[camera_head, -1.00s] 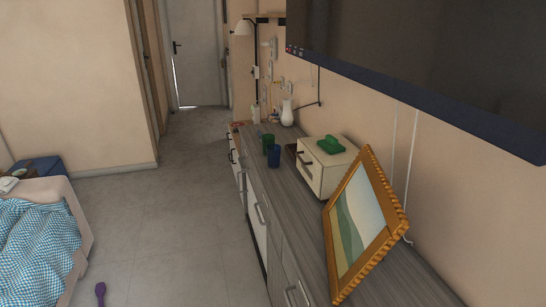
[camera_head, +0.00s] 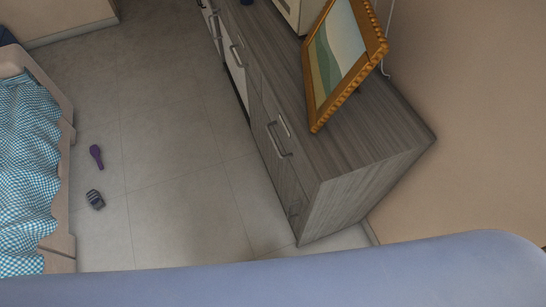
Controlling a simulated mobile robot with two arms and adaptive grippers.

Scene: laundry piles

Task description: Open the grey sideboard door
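The grey wood-grain sideboard (camera_head: 365,182) stands along the right wall, its near end facing me. Its front faces left, towards the open floor. Near this end the front has a grey door (camera_head: 277,165) with metal bar handles (camera_head: 277,140); it looks shut. Further back, a white front with another bar handle (camera_head: 238,56) shows. Neither of my grippers is in view.
A gold-framed picture (camera_head: 346,58) leans on the sideboard top, with part of a white box (camera_head: 290,12) behind it. A bed with a blue checked cover (camera_head: 28,160) is at left. A purple object (camera_head: 96,156) and a dark small object (camera_head: 95,199) lie on the floor (camera_head: 170,150). The floor between is clear.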

